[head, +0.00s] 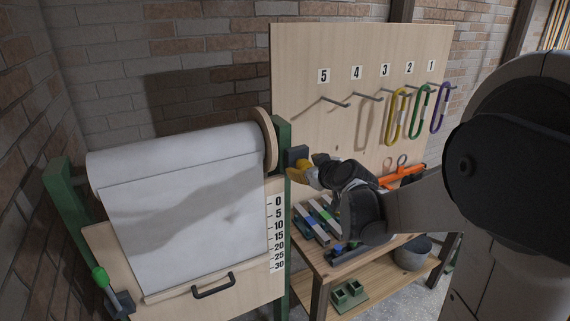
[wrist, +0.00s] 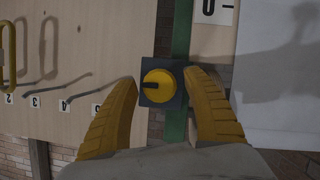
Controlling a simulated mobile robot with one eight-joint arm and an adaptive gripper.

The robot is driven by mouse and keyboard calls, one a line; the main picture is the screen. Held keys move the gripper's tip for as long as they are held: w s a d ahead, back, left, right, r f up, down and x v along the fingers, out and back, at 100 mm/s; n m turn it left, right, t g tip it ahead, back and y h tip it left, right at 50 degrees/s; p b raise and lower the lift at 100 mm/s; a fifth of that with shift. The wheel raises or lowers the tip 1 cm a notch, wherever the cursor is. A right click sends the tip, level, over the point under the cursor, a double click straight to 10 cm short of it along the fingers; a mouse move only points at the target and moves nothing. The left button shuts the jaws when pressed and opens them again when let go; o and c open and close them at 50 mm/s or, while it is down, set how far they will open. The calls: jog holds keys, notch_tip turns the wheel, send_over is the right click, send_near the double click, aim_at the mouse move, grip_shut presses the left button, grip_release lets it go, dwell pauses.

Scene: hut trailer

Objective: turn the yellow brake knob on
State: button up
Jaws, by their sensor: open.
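The yellow brake knob (wrist: 160,92) is round, with a black pointer bar reaching towards the left in the wrist view. It sits on a dark square plate (wrist: 173,100) on the green post (wrist: 181,45). My gripper (wrist: 160,78) is open, with one yellow finger on each side of the knob and plate. A gap shows between the knob and each finger; I cannot tell the distance in depth. In the head view my gripper (head: 307,168) is beside the dark knob housing (head: 297,154), and its yellow fingers hide the knob's face.
A white roll (head: 180,160) hangs left of the post, above a panel with a black handle (head: 213,286) and a number scale (head: 278,235). A pegboard (head: 310,50) carries coloured carabiners (head: 420,112). A workbench (head: 315,258) with blocks stands below my arm.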

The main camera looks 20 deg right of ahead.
jog(key=c, duration=1.2)
jog(key=shift+o, duration=0.2)
jog(key=m+y, duration=0.2)
jog(key=m, duration=0.1)
jog(key=shift+d+b, duration=0.1)
jog(key=shift+b, duration=0.25)
jog(key=m+y+b, duration=0.1)
jog(key=m+y, duration=0.1)
jog(key=m, duration=0.1)
jog(key=m+t+y+b, duration=0.1)
jog(key=m+y+b, duration=0.1)
jog(key=m+b, duration=0.1)
jog(key=shift+f+m+y, duration=0.1)
jog(key=shift+m+y, duration=0.2)
jog(key=shift+m, duration=0.3)
jog(key=shift+m+t+y+b, duration=0.4)
jog(key=shift+m+y+b, duration=0.25)
jog(key=shift+m, duration=0.65)
